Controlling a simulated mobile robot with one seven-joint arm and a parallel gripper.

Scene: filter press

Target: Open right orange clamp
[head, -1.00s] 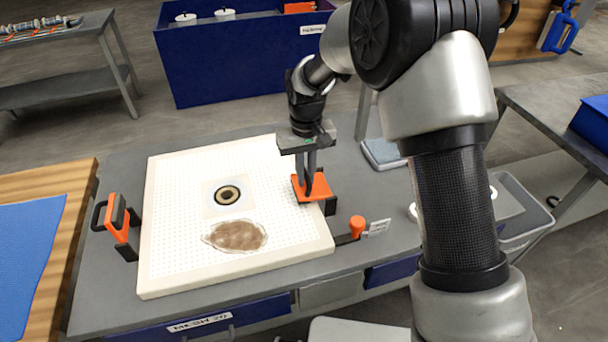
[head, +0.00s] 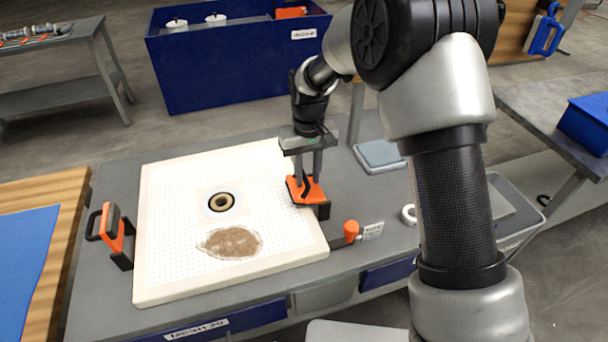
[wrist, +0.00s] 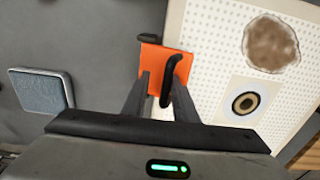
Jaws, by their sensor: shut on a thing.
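The right orange clamp (head: 314,195) lies over the right edge of the white perforated plate (head: 182,190), its orange part fairly flat. In the wrist view the clamp (wrist: 152,58) shows its black bar handle (wrist: 170,75) between my fingers. My gripper (head: 307,180) points down onto the clamp and is shut on that handle; it also shows in the wrist view (wrist: 163,92). Exact finger contact is partly hidden. The left orange clamp (head: 115,230) stands upright beside the plate's left edge, clear of it.
The plate bears a brown patch (head: 232,242) and a dark-ringed hole (head: 221,202). An orange knob (head: 351,228) sits at the front right, by a small label. A grey-blue pad (head: 379,155) lies behind right. A grey bin (head: 512,222) is at the right.

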